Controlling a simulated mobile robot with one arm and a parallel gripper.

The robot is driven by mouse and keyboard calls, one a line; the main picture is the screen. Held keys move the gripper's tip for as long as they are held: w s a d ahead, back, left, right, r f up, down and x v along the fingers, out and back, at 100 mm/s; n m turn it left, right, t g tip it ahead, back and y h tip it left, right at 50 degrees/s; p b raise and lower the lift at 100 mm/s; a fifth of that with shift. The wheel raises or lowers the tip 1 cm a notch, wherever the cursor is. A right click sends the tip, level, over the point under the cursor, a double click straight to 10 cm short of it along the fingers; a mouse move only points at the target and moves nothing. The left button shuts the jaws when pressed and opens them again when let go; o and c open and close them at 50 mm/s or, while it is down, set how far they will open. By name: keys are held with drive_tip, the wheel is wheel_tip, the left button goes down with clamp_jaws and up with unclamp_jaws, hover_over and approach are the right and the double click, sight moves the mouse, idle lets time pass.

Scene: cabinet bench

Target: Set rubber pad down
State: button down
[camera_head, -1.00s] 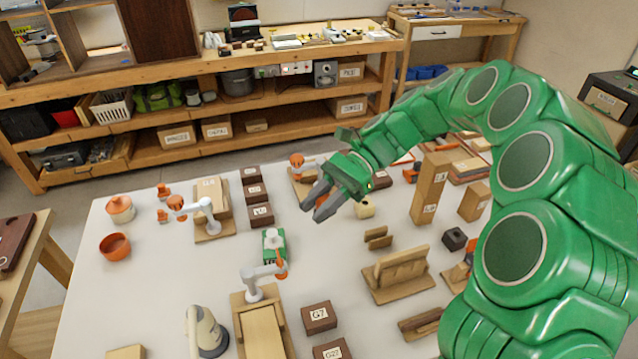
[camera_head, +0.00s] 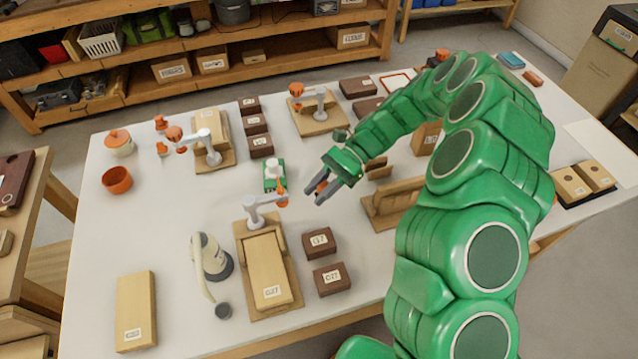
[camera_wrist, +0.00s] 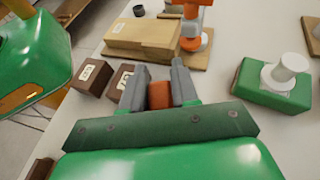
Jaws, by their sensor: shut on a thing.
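My gripper (camera_head: 315,197) is shut on a small orange-red block, which I take to be the rubber pad (camera_wrist: 159,96). In the wrist view the pad sits between the two grey fingers. In the head view only a little orange of the pad (camera_head: 322,186) shows between them. The gripper hangs over the middle of the white table (camera_head: 345,232), to the right of the green block with a white knob (camera_head: 273,176). The pad appears to be above the tabletop; how high I cannot tell.
Two dark brown labelled boxes (camera_head: 319,242) (camera_head: 331,279) stand on the table. A small white-and-orange arm model (camera_head: 262,207) stands on a wooden base. A wooden rack (camera_head: 390,204) is just right of the gripper. Bare tabletop lies at the left.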

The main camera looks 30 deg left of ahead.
sight(319, 215)
drive_tip(key=shift+f, duration=3.3)
drive_tip(key=shift+f, duration=0.5)
drive_tip(key=c, duration=0.8)
unclamp_jaws()
drive_tip(key=shift+v, duration=3.9)
drive_tip(key=s+d+r+n+t+h, duration=0.1)
drive_tip(key=s+d+r+n+t, duration=0.3)
drive_tip(key=r, duration=0.6)
drive_tip(key=s+d+r+n, duration=0.1)
drive_tip(key=s+d+r, duration=0.1)
drive_tip(key=d+r, duration=0.65)
drive_tip(key=s+d+r+t+h, duration=0.1)
drive_tip(key=s+d+r+t, duration=0.1)
drive_tip(key=s+d, duration=0.4)
drive_tip(key=s+d+r+t+h, duration=0.1)
drive_tip(key=s+d+r+t, duration=0.1)
drive_tip(key=s+d, duration=0.4)
drive_tip(key=s+d+r+t+h, duration=0.2)
drive_tip(key=s+d, duration=0.4)
drive_tip(key=d, duration=0.4)
drive_tip(key=shift+s+d+r+t, duration=0.15)
drive_tip(key=shift+s+d+t, duration=0.1)
drive_tip(key=shift+d+t, duration=0.05)
